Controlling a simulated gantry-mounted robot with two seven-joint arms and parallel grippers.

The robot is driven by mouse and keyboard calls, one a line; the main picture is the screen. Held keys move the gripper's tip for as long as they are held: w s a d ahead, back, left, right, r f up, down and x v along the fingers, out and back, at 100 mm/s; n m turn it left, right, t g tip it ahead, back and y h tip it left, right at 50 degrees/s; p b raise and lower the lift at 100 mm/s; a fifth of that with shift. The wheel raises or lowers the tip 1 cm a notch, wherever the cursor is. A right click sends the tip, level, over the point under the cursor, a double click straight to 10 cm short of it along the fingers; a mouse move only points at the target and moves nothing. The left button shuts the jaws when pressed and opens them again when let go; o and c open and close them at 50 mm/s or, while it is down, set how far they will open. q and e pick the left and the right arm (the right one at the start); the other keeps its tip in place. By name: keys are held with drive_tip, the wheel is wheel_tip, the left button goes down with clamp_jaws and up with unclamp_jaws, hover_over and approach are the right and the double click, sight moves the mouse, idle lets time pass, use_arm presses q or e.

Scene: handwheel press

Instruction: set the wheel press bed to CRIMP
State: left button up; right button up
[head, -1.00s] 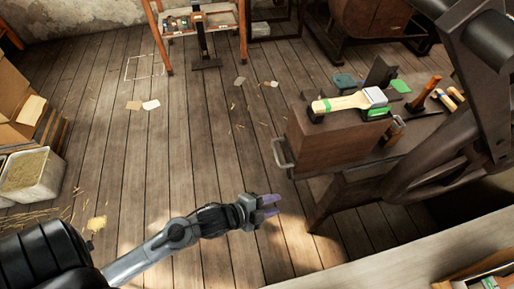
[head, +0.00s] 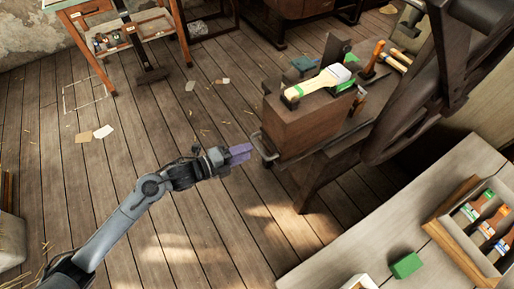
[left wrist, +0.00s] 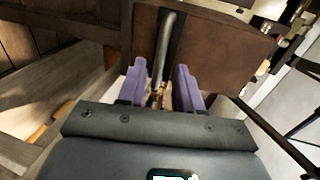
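A dark metal machine (head: 410,100), seemingly the wheel press, stands at the right of the head view and is cut off by the frame. No CRIMP mark can be read. Left of it is a brown box-like block (head: 305,130) with a grey bar handle (head: 266,158) on its near left side. My left gripper (head: 240,153) has purple fingers, is open, and points at this handle from the left. In the left wrist view a grey bar handle (left wrist: 167,45) stands between and beyond the open fingers (left wrist: 161,88). Contact cannot be told. My right gripper is out of view.
A brush-like tool (head: 320,82) with a pale handle lies on the block, with hand tools behind. A pale bench (head: 350,235) at the lower right bears a green block (head: 406,265) and a wooden tray (head: 455,240).

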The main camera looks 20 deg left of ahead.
sight(257, 148)
use_arm(q)
drive_tip(key=shift+b+x, duration=0.45)
drive_tip(key=shift+x, duration=2.45)
drive_tip(key=shift+c, duration=0.5)
clamp_jaws()
